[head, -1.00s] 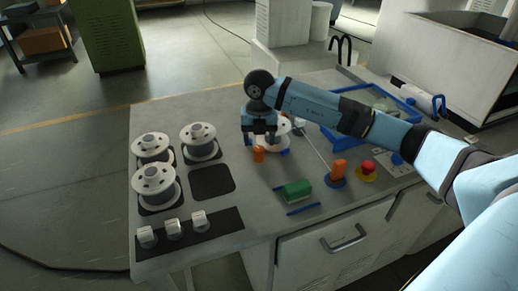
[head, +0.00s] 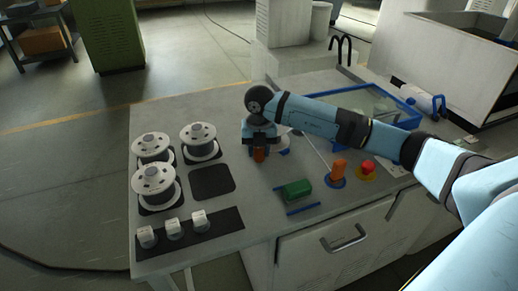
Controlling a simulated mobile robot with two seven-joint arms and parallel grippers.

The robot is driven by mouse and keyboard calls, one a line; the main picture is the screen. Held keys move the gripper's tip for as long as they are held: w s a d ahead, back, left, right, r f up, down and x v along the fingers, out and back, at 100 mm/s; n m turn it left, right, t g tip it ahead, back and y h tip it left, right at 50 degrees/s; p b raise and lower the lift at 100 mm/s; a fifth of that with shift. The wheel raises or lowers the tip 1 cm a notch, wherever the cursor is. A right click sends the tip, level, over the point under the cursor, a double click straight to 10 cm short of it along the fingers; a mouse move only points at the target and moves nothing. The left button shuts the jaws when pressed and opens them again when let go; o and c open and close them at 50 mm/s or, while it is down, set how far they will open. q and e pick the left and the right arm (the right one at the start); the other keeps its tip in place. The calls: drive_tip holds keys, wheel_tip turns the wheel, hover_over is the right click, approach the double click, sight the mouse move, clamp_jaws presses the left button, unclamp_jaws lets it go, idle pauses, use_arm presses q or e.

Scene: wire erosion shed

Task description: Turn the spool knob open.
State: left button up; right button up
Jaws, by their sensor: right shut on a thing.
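The small orange knob (head: 259,155) stands on the grey table top, in front of a white spool (head: 283,142) that is mostly hidden behind my gripper. My right gripper (head: 259,148) comes down over the knob from above and is shut on it. Its fingers cover the knob's upper part, so how far the knob is turned cannot be told. My left gripper is not in view.
Several white spools (head: 155,184) stand at the left, beside an empty dark pad (head: 212,181). A green block (head: 297,189), an orange handle (head: 338,168) and a red button (head: 367,166) are to the right. A blue-rimmed tray (head: 408,121) lies behind my arm.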

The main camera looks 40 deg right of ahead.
drive_tip(key=n+b, duration=0.1)
drive_tip(key=n, duration=0.3)
drive_tip(key=shift+n+b, duration=0.45)
drive_tip(key=shift+n, duration=0.35)
drive_tip(key=o, duration=0.9)
drive_tip(key=shift+r, duration=0.1)
